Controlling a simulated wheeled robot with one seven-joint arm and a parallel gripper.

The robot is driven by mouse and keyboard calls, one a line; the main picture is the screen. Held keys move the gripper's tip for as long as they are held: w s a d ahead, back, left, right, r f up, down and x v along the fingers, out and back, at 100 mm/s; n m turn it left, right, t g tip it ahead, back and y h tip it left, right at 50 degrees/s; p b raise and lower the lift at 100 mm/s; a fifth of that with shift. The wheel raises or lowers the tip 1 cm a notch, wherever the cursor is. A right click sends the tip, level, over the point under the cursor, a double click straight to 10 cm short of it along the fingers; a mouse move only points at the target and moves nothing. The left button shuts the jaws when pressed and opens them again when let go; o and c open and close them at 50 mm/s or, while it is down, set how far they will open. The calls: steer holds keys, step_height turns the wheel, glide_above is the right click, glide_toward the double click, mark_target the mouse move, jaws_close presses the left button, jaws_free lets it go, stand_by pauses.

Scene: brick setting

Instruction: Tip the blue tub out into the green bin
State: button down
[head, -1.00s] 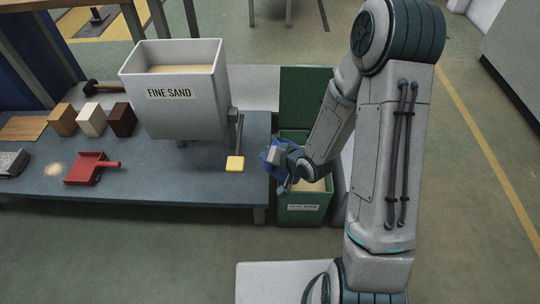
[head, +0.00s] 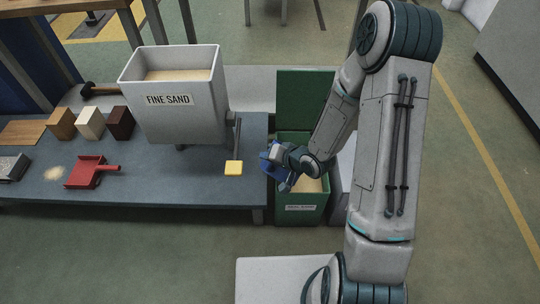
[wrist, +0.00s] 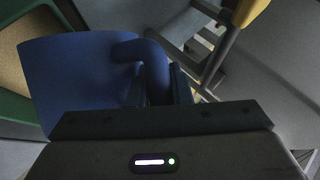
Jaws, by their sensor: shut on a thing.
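The blue tub (head: 274,163) is at my gripper (head: 284,170) in the head view, over the left part of the green bin's opening. In the wrist view the tub (wrist: 75,75) fills the left middle, with its curved handle (wrist: 148,55) between the jaws. My gripper is shut on that handle. The tub looks tilted, and its inside is hidden. The green bin (head: 300,214) stands on the floor at the table's right end, its lid raised at the back. Pale sand shows inside it. In the wrist view its green rim (wrist: 14,108) shows at the left edge.
A grey hopper (head: 180,120) labelled FINE SAND stands on the blue-grey table (head: 150,184), with a yellow paddle (head: 234,167) at its right.

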steer(key=shift+w+d+r+p, duration=0.15)
steer(key=shift+w+r+p, duration=0.05)
steer(key=shift+p, duration=0.5)
steer(key=shift+w+d+r+m+g+y+p, duration=0.35)
steer(key=shift+r+p, duration=0.15)
steer(key=shift+p, duration=0.75)
steer(key=shift+w+d+r+m+g+y+p, duration=0.3)
steer(key=shift+r+p, duration=0.2)
steer(key=shift+p, duration=0.7)
